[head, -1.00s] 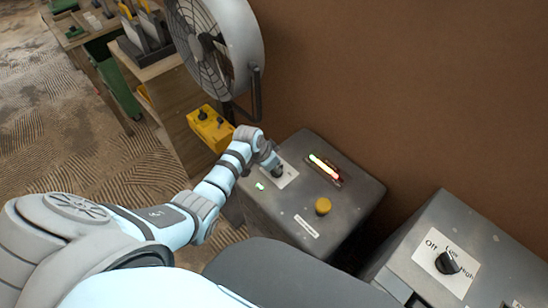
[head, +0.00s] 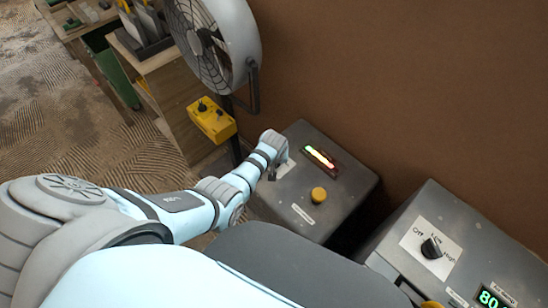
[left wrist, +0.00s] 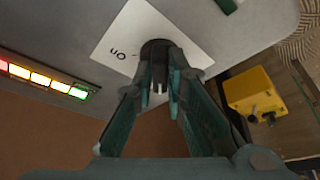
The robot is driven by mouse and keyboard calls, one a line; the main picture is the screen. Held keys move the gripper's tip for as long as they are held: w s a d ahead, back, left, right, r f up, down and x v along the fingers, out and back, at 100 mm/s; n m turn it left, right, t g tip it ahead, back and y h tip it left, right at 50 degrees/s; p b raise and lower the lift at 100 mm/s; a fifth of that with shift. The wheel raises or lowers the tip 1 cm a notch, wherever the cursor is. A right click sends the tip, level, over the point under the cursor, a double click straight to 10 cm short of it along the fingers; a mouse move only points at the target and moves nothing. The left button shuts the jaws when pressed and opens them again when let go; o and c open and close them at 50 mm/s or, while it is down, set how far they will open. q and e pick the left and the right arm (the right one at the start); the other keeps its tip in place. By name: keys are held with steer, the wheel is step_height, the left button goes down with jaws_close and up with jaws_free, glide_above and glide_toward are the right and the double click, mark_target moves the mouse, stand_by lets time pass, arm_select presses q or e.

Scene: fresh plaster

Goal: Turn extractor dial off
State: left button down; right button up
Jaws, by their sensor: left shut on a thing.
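My left gripper (left wrist: 160,88) is shut on a dark round dial (left wrist: 157,46) in the left wrist view, one finger on each side of it. The dial sits on a white label (left wrist: 190,35) with lettering that is partly hidden; one word looks like "On". In the head view the gripper (head: 272,173) reaches the left edge of the top of a grey control box (head: 335,197), where the label (head: 286,166) partly shows. My right gripper is not in view.
The grey box carries a lit bar of coloured segments (head: 320,157) and a yellow button (head: 318,194). To the right, another grey box has a black knob (head: 431,247) marked Off, Low and High. A fan (head: 212,45) and a yellow control box (head: 212,121) stand behind my arm.

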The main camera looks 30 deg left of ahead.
arm_select(q)
steer(key=shift+f+n, duration=0.1)
steer(key=shift+n, duration=0.3)
steer(key=c, duration=1.7)
jaws_free()
steer(key=shift+o, duration=0.5)
steer(key=v, duration=1.2)
steer(key=shift+w+d, duration=0.15)
